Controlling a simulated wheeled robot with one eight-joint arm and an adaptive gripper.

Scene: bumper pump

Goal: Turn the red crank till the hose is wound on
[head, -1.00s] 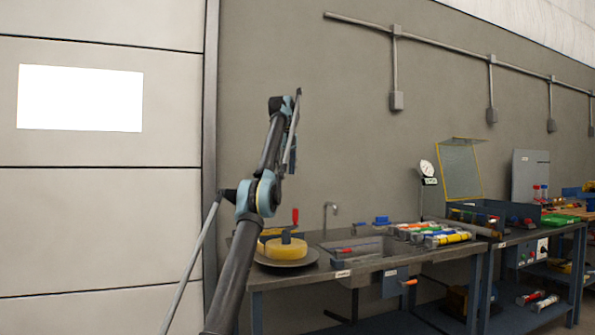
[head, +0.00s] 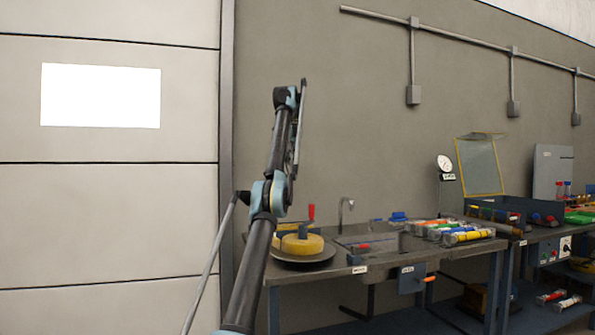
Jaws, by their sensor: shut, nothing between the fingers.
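A red upright crank handle (head: 311,212) stands at the left end of the workbench, behind a yellow ring-shaped roll (head: 302,244). The roll lies around a dark hub on a round dark plate (head: 288,258). Another yellow piece (head: 287,227) shows just behind the roll, partly covered. I cannot tell whether either yellow piece is the hose. My arm rises in front of the bench's left end and folds at the top. I cannot make out my gripper's fingers; they seem hidden behind the arm.
The workbench (head: 380,262) holds a sink, a tap (head: 345,210) and several coloured tubes (head: 455,232). An orange-handled box (head: 412,279) hangs on its front. A dial gauge (head: 444,164) and a raised yellow-framed panel (head: 480,166) stand at the right. The wall left of the bench is clear.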

